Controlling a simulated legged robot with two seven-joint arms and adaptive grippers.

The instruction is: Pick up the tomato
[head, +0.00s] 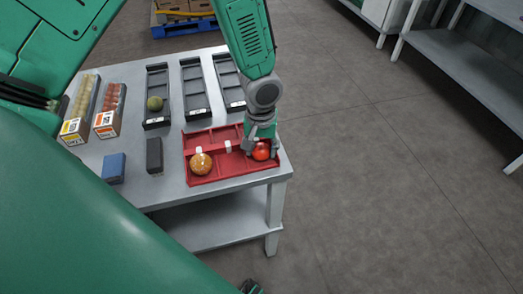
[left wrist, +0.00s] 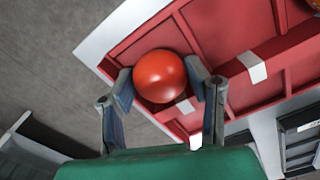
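The red tomato (head: 261,152) is at the right end of a red divided tray (head: 207,179) on the table. My left gripper (head: 262,148) points down over that end, with a finger on each side of the tomato. In the left wrist view the tomato (left wrist: 160,76) fills the gap between the fingertips (left wrist: 161,80), and both pads appear to touch it. The tomato appears low in the tray; whether it is clear of the bottom cannot be told.
An orange-yellow round fruit (head: 201,164) lies in the tray's left part. Dark trays (head: 194,89) stand behind, one with a green fruit (head: 155,103). Two cartons of small fruit (head: 109,112), a blue block (head: 114,168) and a dark block (head: 154,155) are left.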

